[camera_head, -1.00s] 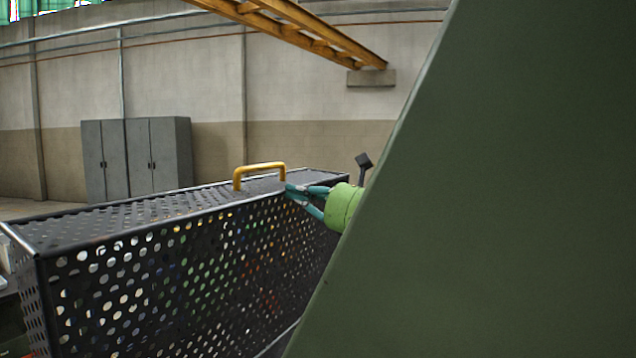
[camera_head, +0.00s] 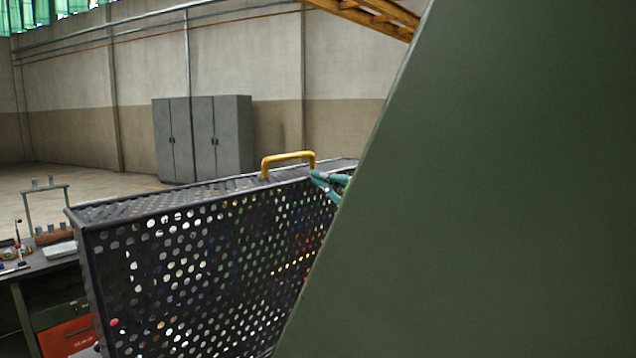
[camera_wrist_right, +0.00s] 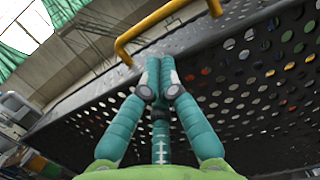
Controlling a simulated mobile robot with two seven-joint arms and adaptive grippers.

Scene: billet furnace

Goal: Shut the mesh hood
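The mesh hood (camera_head: 205,265) is a dark perforated box with a yellow handle (camera_head: 288,155) on its top edge. Its far right part is hidden behind a large dark green surface. My right gripper (camera_head: 318,180) is at the hood's top edge, just right of and below the handle, mostly hidden in the head view. In the right wrist view, my right gripper (camera_wrist_right: 158,75) has its fingers together with nothing seen between them. The tips are below the yellow handle bar (camera_wrist_right: 165,28), close to the hood's perforated wall (camera_wrist_right: 245,85); contact cannot be told. My left gripper is not in view.
The dark green surface (camera_head: 480,200) blocks the right half of the head view. A workbench (camera_head: 38,268) with small items and an orange drawer (camera_head: 66,337) stands left of the hood. Grey cabinets (camera_head: 203,138) stand at the back wall, with open floor before them.

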